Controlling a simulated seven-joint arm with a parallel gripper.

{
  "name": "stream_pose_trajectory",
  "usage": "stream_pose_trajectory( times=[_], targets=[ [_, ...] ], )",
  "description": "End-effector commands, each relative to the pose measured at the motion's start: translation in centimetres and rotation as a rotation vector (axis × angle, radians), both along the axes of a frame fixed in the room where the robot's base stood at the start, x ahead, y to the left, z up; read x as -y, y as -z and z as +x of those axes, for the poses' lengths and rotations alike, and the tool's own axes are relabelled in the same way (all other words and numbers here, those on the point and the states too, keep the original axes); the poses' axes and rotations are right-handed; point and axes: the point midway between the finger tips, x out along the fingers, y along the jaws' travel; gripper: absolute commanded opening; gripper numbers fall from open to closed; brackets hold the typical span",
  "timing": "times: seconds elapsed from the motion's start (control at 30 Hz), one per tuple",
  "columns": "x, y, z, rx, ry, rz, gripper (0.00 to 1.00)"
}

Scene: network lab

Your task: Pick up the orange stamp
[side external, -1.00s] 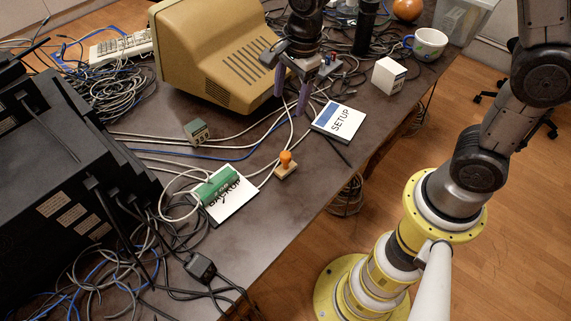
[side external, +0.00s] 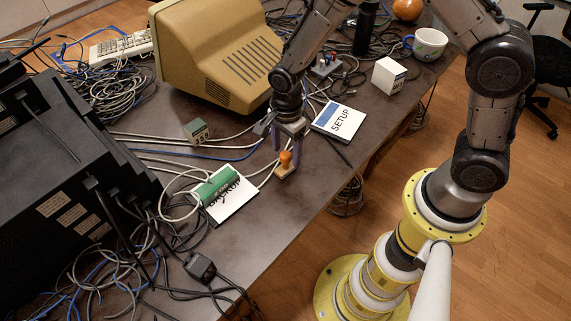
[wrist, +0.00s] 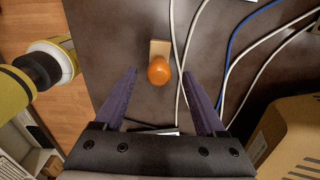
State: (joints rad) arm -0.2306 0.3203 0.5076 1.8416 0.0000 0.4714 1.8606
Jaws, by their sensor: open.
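The orange stamp (side external: 285,166) stands upright on the dark table near its front edge, with an orange knob on a wooden base. In the wrist view the stamp (wrist: 159,70) is just ahead of my fingertips, near the middle between them. My gripper (side external: 289,150) is open and empty, right behind and above the stamp in the side view. In the wrist view my gripper (wrist: 160,72) shows two purple fingers spread apart, with no contact on the stamp visible.
A BACKUP card (side external: 234,203) with a green block (side external: 215,186) on it lies left of the stamp. A SETUP card (side external: 338,121) lies to the right. White and blue cables run close behind the stamp. A beige monitor (side external: 215,55) stands at the back.

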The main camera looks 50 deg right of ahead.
Motion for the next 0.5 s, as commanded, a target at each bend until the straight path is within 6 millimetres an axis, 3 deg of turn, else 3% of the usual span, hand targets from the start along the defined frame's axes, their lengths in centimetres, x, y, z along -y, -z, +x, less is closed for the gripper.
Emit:
stream_pose_trajectory(
  times=[0.3,0.5],
  targets=[
    [-0.5,4.2,-0.2,-0.003,0.0,-0.001,0.72],
    [-0.5,4.9,-0.1,0.0,0.0,0.0,0.72]
  ],
)
